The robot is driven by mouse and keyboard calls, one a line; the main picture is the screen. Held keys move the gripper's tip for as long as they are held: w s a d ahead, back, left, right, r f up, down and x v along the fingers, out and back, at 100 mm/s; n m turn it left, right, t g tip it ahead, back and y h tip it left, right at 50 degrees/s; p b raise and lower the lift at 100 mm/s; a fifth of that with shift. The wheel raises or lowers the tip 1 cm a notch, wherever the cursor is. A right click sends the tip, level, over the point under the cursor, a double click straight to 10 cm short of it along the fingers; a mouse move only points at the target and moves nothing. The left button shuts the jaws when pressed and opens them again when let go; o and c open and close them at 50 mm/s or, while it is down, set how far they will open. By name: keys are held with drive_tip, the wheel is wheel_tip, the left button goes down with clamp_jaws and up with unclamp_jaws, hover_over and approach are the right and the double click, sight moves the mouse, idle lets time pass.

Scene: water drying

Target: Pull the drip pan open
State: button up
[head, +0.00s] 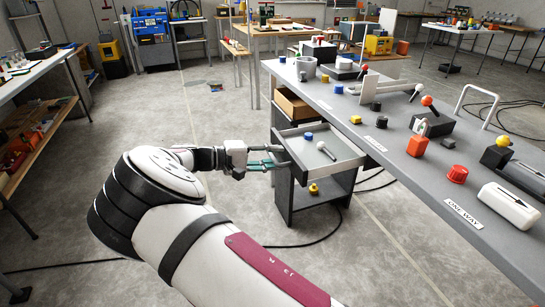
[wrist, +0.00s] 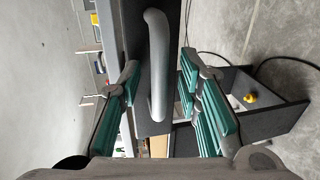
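The drip pan (head: 337,163) is a shallow grey tray that slides like a drawer under the workbench. It stands partly out, with a blue cap (head: 308,136) and a pale stick-like piece (head: 325,151) in it. Its grey bar handle (wrist: 158,65) fills the middle of the wrist view, on a dark front panel (wrist: 155,125). My gripper (head: 268,162) is at the pan's front. In the wrist view, its teal-padded fingers (wrist: 160,75) are open, one side left and one right of the handle, with gaps visible. The handle is hardly visible in the head view.
A lower shelf (head: 311,207) holds a yellow-topped piece (head: 314,189). The grey workbench top (head: 400,135) carries many small parts. Floor left of the bench is clear around my arm; a black cable (head: 300,242) lies on it.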

drive_tip(key=v, duration=1.2)
